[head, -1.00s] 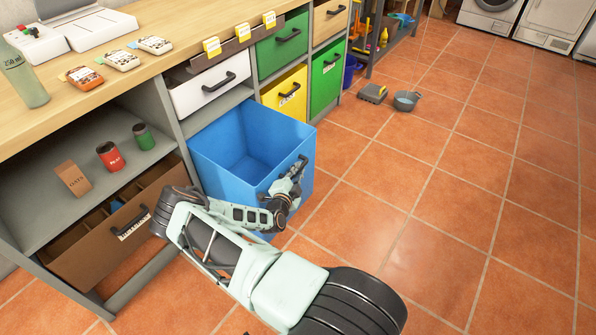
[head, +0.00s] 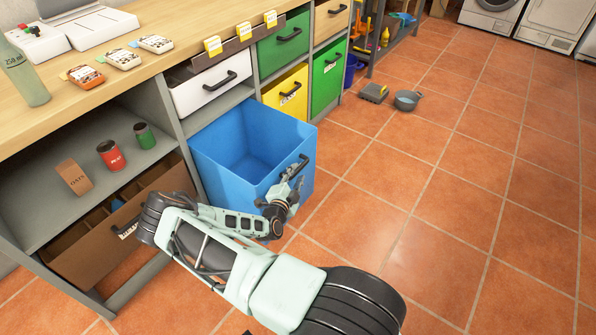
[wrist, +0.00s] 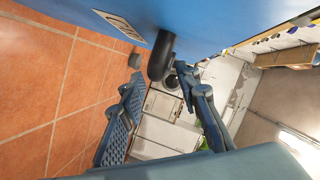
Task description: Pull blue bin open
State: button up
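The blue bin (head: 222,172) is pulled well out of the shelf unit, and its empty inside shows from above. Its black handle (head: 299,163) is on the front face, and a dark part of it also shows in the wrist view (wrist: 161,57). My gripper (head: 290,183) is just below and in front of this handle in the head view. In the wrist view my gripper (wrist: 165,100) has its two fingers spread apart, with the handle beyond and between their tips. The fingers do not look closed on it. A pale label (wrist: 119,24) shows on the bin front.
A brown drawer (head: 85,262) stands partly out at the lower left. A white drawer (head: 208,92), a yellow bin (head: 283,96) and green ones adjoin the blue bin. The tiled floor to the right is clear.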

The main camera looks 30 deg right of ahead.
jog(key=v, duration=0.9)
jog(key=shift+w+d, duration=0.1)
